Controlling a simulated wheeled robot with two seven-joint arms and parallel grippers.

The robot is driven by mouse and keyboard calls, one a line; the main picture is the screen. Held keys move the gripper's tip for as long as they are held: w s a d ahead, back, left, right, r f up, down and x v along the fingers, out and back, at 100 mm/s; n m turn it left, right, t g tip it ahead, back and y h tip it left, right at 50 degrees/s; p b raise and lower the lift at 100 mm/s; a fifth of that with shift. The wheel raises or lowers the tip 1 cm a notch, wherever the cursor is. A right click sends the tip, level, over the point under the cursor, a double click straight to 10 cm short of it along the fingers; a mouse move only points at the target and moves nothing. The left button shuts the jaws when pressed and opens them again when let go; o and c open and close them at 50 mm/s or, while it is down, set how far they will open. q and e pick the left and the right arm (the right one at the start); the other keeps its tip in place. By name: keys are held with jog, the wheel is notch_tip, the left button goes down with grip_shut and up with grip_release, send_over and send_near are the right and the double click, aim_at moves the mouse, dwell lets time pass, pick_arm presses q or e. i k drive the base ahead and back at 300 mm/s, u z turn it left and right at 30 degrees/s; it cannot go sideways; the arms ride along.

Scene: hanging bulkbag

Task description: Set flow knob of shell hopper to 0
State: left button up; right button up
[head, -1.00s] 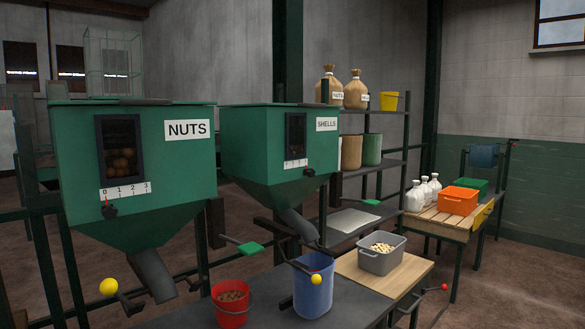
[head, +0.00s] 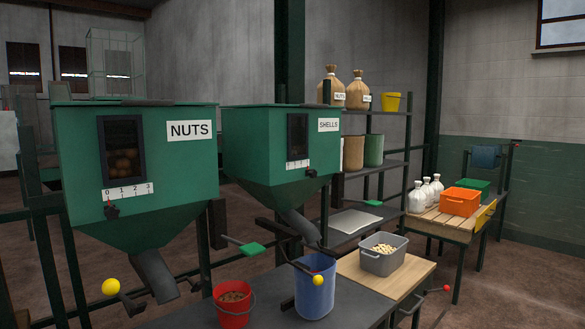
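The green shell hopper (head: 255,142), labelled SHELLS (head: 329,125), stands right of the nuts hopper. Its dark flow knob (head: 311,173) sits below the right end of a small white number scale (head: 297,163). The numbers on this scale are too small to read. A dark window (head: 297,136) is above the scale, and a grey chute (head: 300,227) slants down from the hopper toward a blue bucket (head: 314,288). Neither of my grippers shows in the head view.
The green nuts hopper (head: 190,170) has its own knob (head: 112,212) near 0. A red bucket (head: 233,307) and a grey bin (head: 383,256) stand on the bench in front. Levers with a green handle (head: 251,248) and yellow balls (head: 111,287) stick out below the hoppers.

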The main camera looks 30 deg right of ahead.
aim_at(312, 173)
jog(key=z, duration=0.25)
jog(key=k, duration=0.95)
jog(key=z, duration=1.55)
jog(key=i, duration=1.35)
jog(key=u, duration=1.25)
jog(key=i, duration=0.85)
jog(key=u, duration=0.85)
